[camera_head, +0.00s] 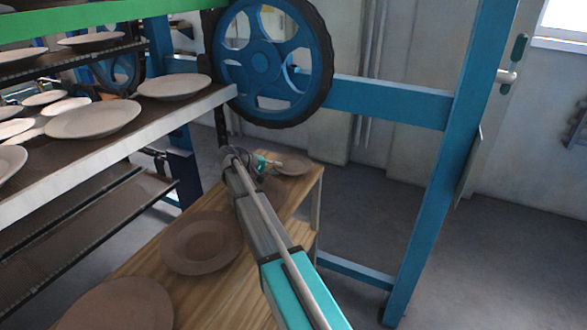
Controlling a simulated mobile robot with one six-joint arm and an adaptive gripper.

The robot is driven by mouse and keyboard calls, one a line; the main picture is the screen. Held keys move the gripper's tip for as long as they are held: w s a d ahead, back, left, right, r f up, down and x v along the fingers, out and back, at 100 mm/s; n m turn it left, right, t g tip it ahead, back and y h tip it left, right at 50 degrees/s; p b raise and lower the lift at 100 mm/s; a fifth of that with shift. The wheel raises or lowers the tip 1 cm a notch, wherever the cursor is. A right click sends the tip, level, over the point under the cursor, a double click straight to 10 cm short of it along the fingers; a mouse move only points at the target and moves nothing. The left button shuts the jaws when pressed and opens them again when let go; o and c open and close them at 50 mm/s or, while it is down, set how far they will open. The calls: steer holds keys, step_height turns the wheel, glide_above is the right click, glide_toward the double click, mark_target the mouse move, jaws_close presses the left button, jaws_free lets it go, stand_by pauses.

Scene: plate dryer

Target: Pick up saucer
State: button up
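Brown saucers lie on a wooden table (255,285). One small saucer (294,164) is at the table's far end. A larger brown plate (202,243) lies in the middle, and another (120,306) is at the near left, cut off by the picture's bottom edge. My arm reaches from the lower right over the table. My gripper (276,164) is at the far end, right beside or over the left edge of the small saucer. Its fingers are too small and partly hidden, so I cannot tell whether they are open or touch the saucer.
A rack with tilted shelves (120,155) stands at the left, with several white plates (92,119) on it. A blue wheel (262,62) and blue frame post (450,150) stand behind and to the right. Grey floor (350,220) is clear right of the table.

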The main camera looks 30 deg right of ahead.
jaws_close()
steer(key=shift+r, duration=0.15)
stand_by(0.4)
step_height(320, 180, up, 2)
steer(key=p, duration=0.2)
steer(key=shift+r+p, duration=0.25)
steer(key=shift+p, duration=0.15)
steer(key=s+a+r+p, duration=0.8)
steer(key=s+r+p, duration=0.2)
steer(key=s, duration=0.1)
steer(key=shift+s+r, duration=0.15)
steer(key=shift+s, duration=0.15)
